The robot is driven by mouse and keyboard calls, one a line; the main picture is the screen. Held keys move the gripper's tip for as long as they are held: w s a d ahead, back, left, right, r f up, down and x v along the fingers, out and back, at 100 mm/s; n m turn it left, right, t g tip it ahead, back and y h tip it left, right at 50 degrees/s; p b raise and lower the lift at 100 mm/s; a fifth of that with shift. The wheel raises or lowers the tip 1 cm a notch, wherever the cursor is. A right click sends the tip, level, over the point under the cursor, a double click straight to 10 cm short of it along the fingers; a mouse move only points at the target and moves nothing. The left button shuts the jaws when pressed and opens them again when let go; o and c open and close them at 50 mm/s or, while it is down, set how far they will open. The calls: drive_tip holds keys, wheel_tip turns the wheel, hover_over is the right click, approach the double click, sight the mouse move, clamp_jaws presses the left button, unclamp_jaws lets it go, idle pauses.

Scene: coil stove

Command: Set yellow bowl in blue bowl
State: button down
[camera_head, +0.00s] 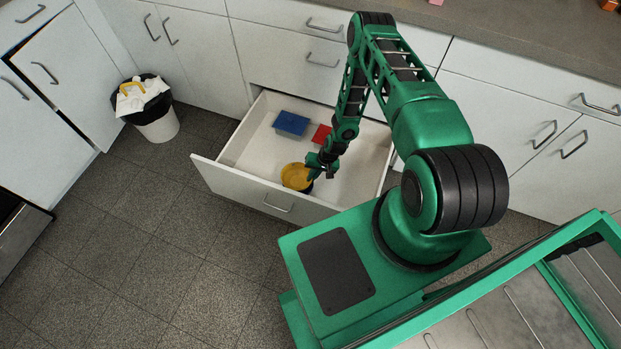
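The yellow bowl (294,175) is in the open drawer, near its front panel, with its open side up. A thin dark edge shows at its lower right; it may be part of the blue bowl, but I cannot tell. No blue bowl shows clearly elsewhere. My gripper (311,176) points down at the right rim of the yellow bowl and seems to touch or overlap it. The fingers are too small and dark to tell whether they are open or shut on the rim.
The drawer (248,180) is pulled out and holds a blue box (291,123) and a red box (321,136) toward the back. A white trash bin (160,126) with a black liner stands at the left. Floor left of the drawer is clear. A counter runs above.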

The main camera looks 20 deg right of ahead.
drive_tip(key=shift+f, duration=0.2)
drive_tip(key=shift+f, duration=0.6)
drive_tip(key=c, duration=2)
unclamp_jaws()
drive_tip(key=shift+r, duration=0.6)
drive_tip(key=v, duration=1.2)
